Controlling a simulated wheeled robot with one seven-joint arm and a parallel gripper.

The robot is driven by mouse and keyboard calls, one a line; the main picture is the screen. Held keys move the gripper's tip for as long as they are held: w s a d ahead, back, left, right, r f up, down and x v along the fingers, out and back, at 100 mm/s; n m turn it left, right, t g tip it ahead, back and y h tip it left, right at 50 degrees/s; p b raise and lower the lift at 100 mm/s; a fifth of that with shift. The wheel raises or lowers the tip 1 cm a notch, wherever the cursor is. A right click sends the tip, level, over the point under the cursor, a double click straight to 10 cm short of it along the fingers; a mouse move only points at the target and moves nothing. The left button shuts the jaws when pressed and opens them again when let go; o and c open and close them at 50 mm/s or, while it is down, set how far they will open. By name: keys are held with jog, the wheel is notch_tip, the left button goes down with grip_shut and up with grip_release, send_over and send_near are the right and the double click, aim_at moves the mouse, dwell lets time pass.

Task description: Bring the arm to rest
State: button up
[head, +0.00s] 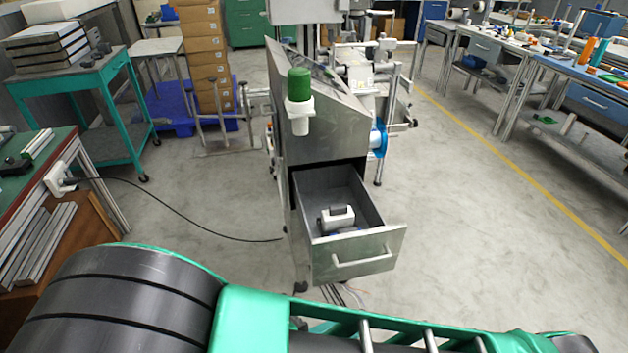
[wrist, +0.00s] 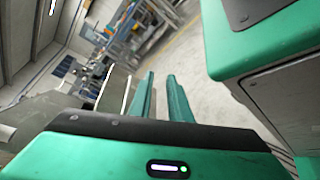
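My arm (head: 255,318), green and dark grey, lies across the bottom of the head view, close to the camera. My gripper (wrist: 161,76) shows in the wrist view, with two green fingers side by side and an empty gap between them. It is open and holds nothing. The fingertips point out into the room and touch nothing that I can see. I cannot make out the gripper in the head view.
A metal cabinet (head: 300,148) stands ahead with its drawer (head: 352,256) pulled out. A small white and grey object (head: 337,218) lies inside. A green-topped bench (head: 62,155) is at left, and workbenches (head: 590,75) are at right. The floor right of the drawer is clear.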

jog(key=w+d+r+m+g+y, duration=0.3)
jog(key=w+d+r+m+g, duration=0.25)
jog(key=d, duration=0.35)
jog(key=w+d+r+m+g+y, duration=0.35)
jog(key=w+d+r+g, duration=0.2)
jog(key=d, duration=0.35)
jog(key=s+d+r+m+t+y, duration=0.1)
jog(key=s+d+r+m+y, duration=0.2)
jog(key=d, duration=0.5)
jog(key=s+d+r+m+t+y, duration=0.2)
jog(key=s+d+r+m+y, duration=0.2)
jog(key=s+d+r+m, duration=0.2)
jog(key=shift+s+d+r+t, duration=0.3)
jog(key=shift+s+d+r, duration=0.1)
jog(key=shift+s+d, duration=0.9)
jog(key=shift+a, duration=0.15)
jog(key=shift+w+f, duration=0.25)
jog(key=shift+w, duration=0.35)
